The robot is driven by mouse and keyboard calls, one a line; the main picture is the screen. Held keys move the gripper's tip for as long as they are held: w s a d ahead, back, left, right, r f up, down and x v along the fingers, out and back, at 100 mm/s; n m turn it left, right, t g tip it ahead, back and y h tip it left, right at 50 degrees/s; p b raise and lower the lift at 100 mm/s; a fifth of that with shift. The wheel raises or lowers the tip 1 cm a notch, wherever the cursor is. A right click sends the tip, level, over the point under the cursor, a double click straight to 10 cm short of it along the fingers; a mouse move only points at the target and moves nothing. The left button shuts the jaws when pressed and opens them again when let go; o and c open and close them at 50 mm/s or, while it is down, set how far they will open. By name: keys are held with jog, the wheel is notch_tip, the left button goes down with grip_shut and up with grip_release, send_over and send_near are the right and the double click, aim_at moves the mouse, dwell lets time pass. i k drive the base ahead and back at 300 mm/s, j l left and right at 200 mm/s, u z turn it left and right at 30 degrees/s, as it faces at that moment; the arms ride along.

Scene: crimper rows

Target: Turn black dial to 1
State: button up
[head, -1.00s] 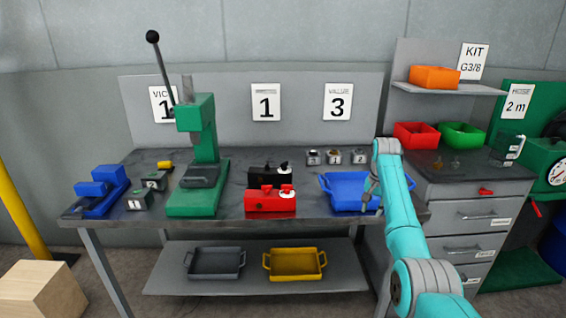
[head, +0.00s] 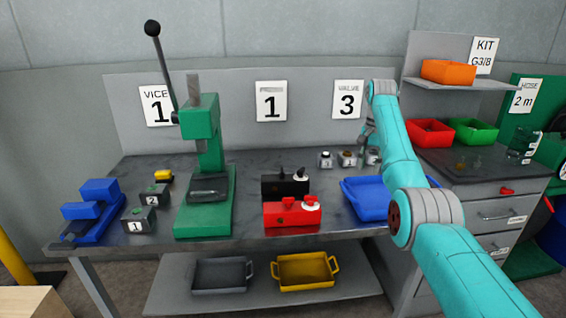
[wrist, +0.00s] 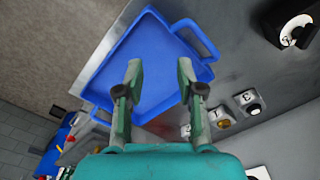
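The black box (head: 284,188) stands on the bench behind a red box (head: 291,216). A white dial (head: 300,175) with a dark knob sits at the right end of its top. In the wrist view the black box (wrist: 281,14) is at the top right corner, its round white dial (wrist: 298,31) partly turned away; the dial's marks are too small to read. My gripper (wrist: 160,72) is open and empty, above the blue tray and well apart from the black box. In the head view my gripper (head: 368,132) shows small above the bench's back right.
A blue tray (head: 350,206) lies right of the boxes. Small numbered blocks (head: 347,158) stand behind it. A green press (head: 205,205) with a tall lever is to the left. A sign (head: 271,102) reading 1 hangs behind. Bench between black box and numbered blocks looks clear.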

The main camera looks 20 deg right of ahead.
aim_at(301, 172)
jog(key=i+j, duration=0.65)
jog(key=i, duration=0.1)
